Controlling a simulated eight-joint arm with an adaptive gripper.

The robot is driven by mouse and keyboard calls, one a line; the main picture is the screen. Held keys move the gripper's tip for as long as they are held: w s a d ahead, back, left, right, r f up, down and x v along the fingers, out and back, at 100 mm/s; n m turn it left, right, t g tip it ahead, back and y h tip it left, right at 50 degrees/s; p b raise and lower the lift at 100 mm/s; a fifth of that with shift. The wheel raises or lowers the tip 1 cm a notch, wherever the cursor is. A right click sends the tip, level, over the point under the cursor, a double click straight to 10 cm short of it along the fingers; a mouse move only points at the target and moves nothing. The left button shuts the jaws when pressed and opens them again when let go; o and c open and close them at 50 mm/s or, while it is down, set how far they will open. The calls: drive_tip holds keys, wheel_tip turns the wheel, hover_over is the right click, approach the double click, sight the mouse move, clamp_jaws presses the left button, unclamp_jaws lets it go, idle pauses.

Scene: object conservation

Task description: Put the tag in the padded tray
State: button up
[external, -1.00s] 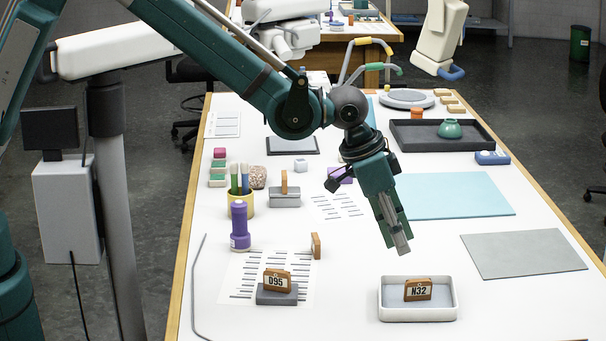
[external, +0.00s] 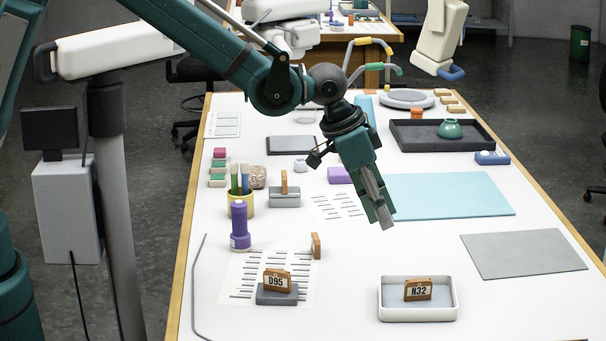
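A brown wooden tag marked N32 (external: 418,290) stands a little tilted inside the white padded tray (external: 390,312), which has a grey-blue lining. A similar tag marked D95 (external: 277,281) stands in a dark grey block (external: 275,298) on a lined sheet. My gripper (external: 384,224) is above the table, behind and to the left of the padded tray, pointing down and apart from both tags. It is seen from the side, so its finger gap is hard to make out. I see no tag in it.
Another wooden piece (external: 316,245) stands by the sheet's edge. A purple flashlight (external: 239,227), a pen cup (external: 240,205) and a grey holder (external: 285,200) stand at the left. A blue mat (external: 450,195) and a grey mat (external: 523,254) lie flat at the right.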

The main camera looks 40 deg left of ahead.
drive_tip(key=s+a+r+n+t, duration=0.15)
drive_tip(key=a+r, duration=0.35)
drive_tip(key=a, duration=0.6)
drive_tip(key=s+a+r+n, duration=0.15)
drive_tip(key=a+r, duration=0.35)
drive_tip(key=a, duration=0.7)
drive_tip(key=s+a+r+n+t, duration=0.15)
drive_tip(key=a+r, duration=0.35)
drive_tip(key=a, duration=0.6)
drive_tip(key=s+a+f+n+y, duration=0.1)
drive_tip(key=s+a+n+y, duration=0.2)
drive_tip(key=s+a, duration=1.9)
drive_tip(key=a+n, duration=0.1)
drive_tip(key=a, duration=0.2)
drive_tip(key=shift+a+f+t, duration=0.15)
drive_tip(key=shift+f+t, duration=0.05)
drive_tip(key=shift+t, duration=0.2)
